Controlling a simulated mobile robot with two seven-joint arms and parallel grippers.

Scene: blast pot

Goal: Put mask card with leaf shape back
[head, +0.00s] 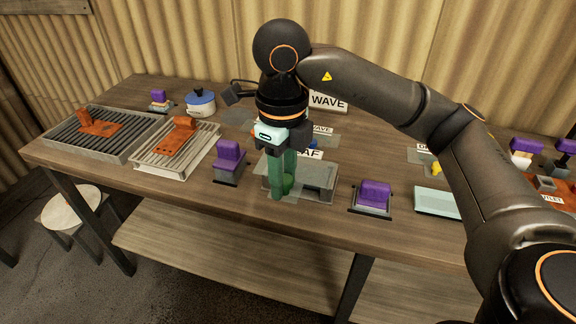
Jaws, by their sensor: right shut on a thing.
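My right gripper (283,190) points down over the middle of the table, above a grey metal holder (318,178). A white label ending in "AF" (311,154) is partly hidden behind the gripper. Another label reading "WAVE" (320,129) lies farther back, and a larger "WAVE" sign (328,102) stands behind that. My left gripper is not in view.
Purple-topped blocks stand left (228,162) and right (373,197) of the holder. Two metal grates (75,150) (150,160) with orange plates fill the left side. A blue-and-white pot (201,104) is behind. A pale tray (437,203) sits right, beside my right arm.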

